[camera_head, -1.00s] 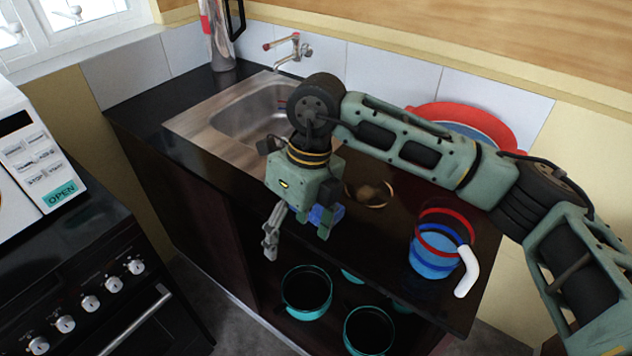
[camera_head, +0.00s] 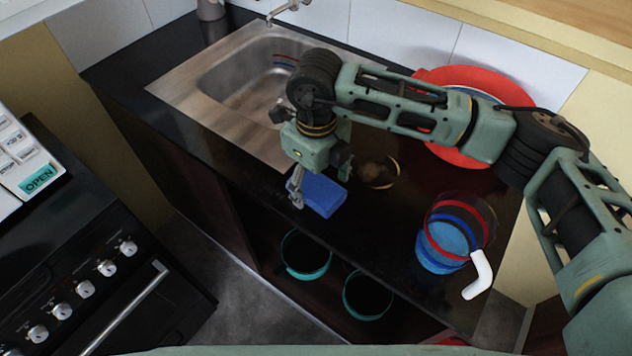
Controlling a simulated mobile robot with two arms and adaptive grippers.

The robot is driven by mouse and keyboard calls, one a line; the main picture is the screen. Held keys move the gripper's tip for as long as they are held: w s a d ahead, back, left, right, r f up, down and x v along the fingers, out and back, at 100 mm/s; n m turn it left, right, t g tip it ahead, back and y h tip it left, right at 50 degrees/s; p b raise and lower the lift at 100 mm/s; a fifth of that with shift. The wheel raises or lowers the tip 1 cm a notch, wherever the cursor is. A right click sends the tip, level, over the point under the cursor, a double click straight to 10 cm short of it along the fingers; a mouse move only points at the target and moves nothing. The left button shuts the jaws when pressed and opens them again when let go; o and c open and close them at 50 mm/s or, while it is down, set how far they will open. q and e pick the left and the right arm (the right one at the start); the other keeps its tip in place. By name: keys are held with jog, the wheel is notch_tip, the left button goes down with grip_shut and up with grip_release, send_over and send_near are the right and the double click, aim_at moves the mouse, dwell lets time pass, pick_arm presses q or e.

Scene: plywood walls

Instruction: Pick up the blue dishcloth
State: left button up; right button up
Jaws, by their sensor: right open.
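The blue dishcloth (camera_head: 322,196) lies on the black countertop, just in front of the sink's right end. My right gripper (camera_head: 312,188) is open and points down over the cloth. One finger is at the cloth's left edge and the other is over its upper right part. I cannot tell whether the fingers touch the cloth. The gripper hides the cloth's back part. My left gripper is not in view.
The steel sink (camera_head: 180,84) is behind and left. A blue-and-red banded mug (camera_head: 446,240) with a white handle stands right. A red plate (camera_head: 440,152) leans at the back wall. Teal pots (camera_head: 306,274) sit on the shelf below. A stove (camera_head: 95,280) is left.

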jog(key=shift+s+f, duration=0.1)
jog(key=shift+f, duration=0.15)
jog(key=shift+s, duration=0.1)
jog(key=c, duration=1.2)
